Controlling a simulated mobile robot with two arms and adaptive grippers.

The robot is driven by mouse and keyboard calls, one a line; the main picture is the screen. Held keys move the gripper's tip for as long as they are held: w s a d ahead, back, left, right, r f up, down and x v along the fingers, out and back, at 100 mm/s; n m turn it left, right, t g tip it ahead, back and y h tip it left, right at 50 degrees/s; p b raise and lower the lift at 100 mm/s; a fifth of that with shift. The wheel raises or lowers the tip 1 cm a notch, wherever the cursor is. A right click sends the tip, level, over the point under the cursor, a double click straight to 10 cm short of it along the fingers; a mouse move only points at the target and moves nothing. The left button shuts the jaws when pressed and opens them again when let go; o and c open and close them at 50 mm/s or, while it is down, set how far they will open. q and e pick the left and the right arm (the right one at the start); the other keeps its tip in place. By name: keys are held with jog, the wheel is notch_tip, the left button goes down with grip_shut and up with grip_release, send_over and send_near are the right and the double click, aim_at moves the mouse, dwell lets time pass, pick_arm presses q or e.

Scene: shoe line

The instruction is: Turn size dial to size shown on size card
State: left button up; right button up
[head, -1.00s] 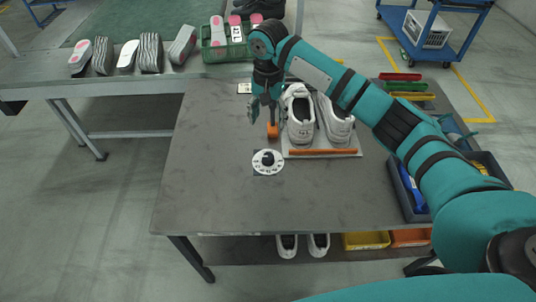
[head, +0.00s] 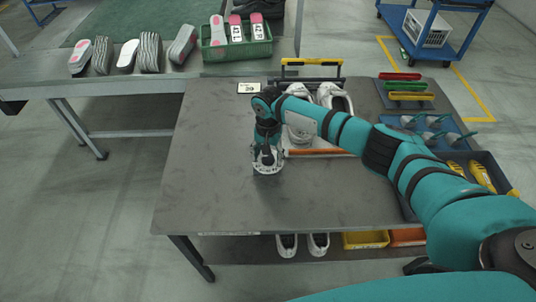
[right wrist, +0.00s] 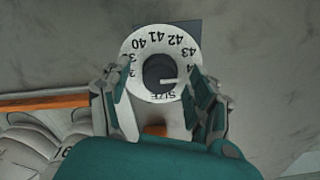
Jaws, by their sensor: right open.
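The size dial (right wrist: 137,50) is a white disc with black numbers and a dark centre knob (right wrist: 158,72) with a white pointer line. In the right wrist view the pointer points right, toward a number partly hidden by a finger; 40, 41, 42 and 43 are readable. In the head view the dial (head: 262,172) is mostly covered by my right gripper (head: 267,158). The right gripper also shows in the right wrist view (right wrist: 160,88), open, with its fingers on either side of the knob. The size card (head: 249,88) reads 39 at the table's back edge. My left gripper is not in view.
White shoes (head: 334,98) stand on a board with an orange front strip (head: 318,152), right of the dial. Behind them is a yellow-handled rack (head: 312,62). Coloured tools (head: 410,96) and trays (head: 480,172) fill the right side. The table's left and front are clear.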

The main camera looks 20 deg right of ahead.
jog(key=shift+c, duration=0.2)
jog(key=c, duration=1.1)
